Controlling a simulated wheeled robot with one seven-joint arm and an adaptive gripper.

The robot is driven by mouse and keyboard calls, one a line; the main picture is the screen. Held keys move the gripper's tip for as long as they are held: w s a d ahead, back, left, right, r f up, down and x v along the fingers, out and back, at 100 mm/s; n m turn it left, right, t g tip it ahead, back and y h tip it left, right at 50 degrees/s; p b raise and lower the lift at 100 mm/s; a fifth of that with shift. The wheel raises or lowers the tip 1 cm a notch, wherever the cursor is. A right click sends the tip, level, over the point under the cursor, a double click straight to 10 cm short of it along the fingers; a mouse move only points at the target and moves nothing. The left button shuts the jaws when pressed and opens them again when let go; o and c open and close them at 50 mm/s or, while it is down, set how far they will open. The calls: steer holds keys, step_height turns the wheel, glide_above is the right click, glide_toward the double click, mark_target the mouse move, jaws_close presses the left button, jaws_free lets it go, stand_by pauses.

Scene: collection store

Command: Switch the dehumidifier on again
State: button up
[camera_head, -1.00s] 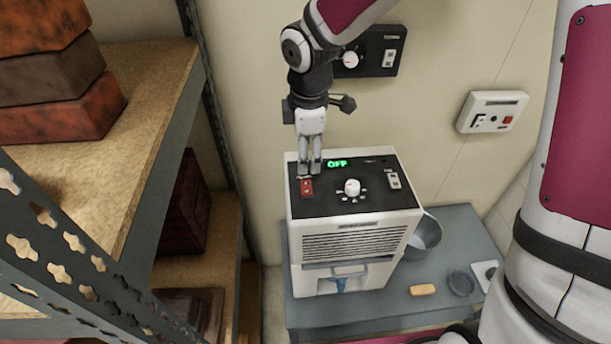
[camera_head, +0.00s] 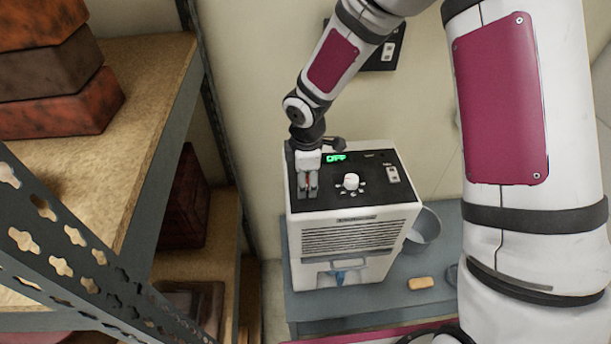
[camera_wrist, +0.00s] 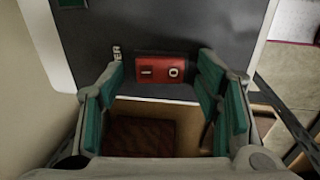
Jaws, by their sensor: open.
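The dehumidifier (camera_head: 352,240) is a white box with a black top panel, standing on a grey bench. Its display (camera_head: 336,157) reads OFF in green. A round white dial (camera_head: 351,181) sits mid-panel. The red power switch, marked I and O, shows between my fingers in the wrist view (camera_wrist: 160,68); in the head view my fingers largely cover it. My gripper (camera_head: 308,194) is open and empty, pointing at the switch at the panel's left side. Whether a fingertip touches the switch I cannot tell.
A shelf (camera_head: 150,120) with brown and red boxes (camera_head: 65,105) stands close on the left, with a perforated metal upright in front. A grey bowl (camera_head: 424,228) and a tan block (camera_head: 420,283) are on the bench (camera_head: 310,318) at right. A dark wall control box (camera_head: 385,55) is partly behind my arm.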

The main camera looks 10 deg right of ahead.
steer(key=c, duration=1.2)
steer(key=shift+o, duration=0.2)
steer(key=shift+w+f+g+b, duration=0.1)
steer(key=shift+w+g+b, duration=0.3)
steer(key=shift+g+b, duration=0.3)
steer(key=shift+w+g+b, duration=0.1)
steer(key=shift+g+b, duration=0.45)
steer(key=shift+g, duration=0.45)
steer(key=o, duration=1.2)
steer(key=shift+c, duration=0.2)
